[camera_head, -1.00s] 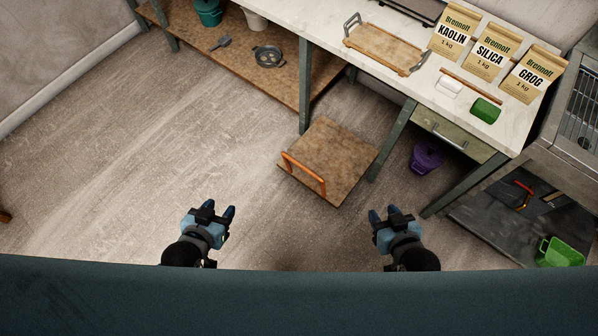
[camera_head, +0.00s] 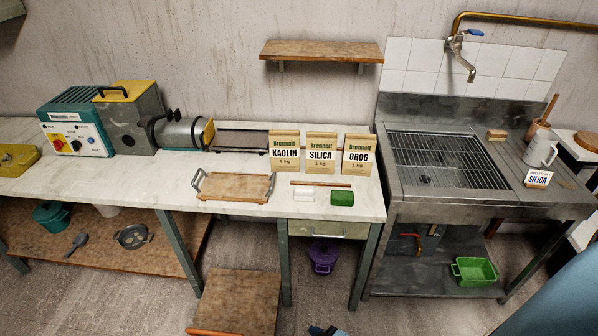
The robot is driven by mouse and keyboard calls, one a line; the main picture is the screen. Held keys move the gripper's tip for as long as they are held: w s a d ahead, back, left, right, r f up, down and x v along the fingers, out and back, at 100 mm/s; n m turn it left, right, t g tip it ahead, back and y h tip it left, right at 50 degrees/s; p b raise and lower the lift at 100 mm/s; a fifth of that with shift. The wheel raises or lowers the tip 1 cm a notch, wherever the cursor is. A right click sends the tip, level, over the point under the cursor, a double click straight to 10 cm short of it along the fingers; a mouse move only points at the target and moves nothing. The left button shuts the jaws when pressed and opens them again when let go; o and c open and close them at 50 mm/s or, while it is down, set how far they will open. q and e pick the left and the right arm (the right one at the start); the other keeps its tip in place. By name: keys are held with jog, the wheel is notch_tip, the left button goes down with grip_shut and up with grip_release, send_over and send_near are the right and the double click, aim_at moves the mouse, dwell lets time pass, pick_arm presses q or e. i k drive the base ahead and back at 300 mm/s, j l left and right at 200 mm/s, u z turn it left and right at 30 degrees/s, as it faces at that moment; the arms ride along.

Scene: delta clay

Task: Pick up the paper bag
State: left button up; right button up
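Three tan paper bags stand upright side by side on the white worktop: the Kaolin bag (camera_head: 284,152) at left, the Silica bag (camera_head: 321,153) in the middle and the Grog bag (camera_head: 358,155) at right, near the sink. At the bottom edge shows a small dark and blue piece of my gripper, most likely the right gripper (camera_head: 325,331). It is low, below the worktop front and far from the bags; the rest is cut off. My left gripper is out of view.
In front of the bags lie a wooden stick (camera_head: 321,184), a white block (camera_head: 303,195) and a green block (camera_head: 342,198). A wooden tray (camera_head: 235,187) lies left of them. A steel sink (camera_head: 449,205) adjoins at right, with a Silica card (camera_head: 538,179). A wall shelf (camera_head: 322,52) hangs above.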

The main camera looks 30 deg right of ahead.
aim_at(320, 147)
jog(key=l+u, duration=0.2)
jog(key=l, duration=0.95)
jog(key=k+l+u, duration=0.15)
jog(key=l, duration=1)
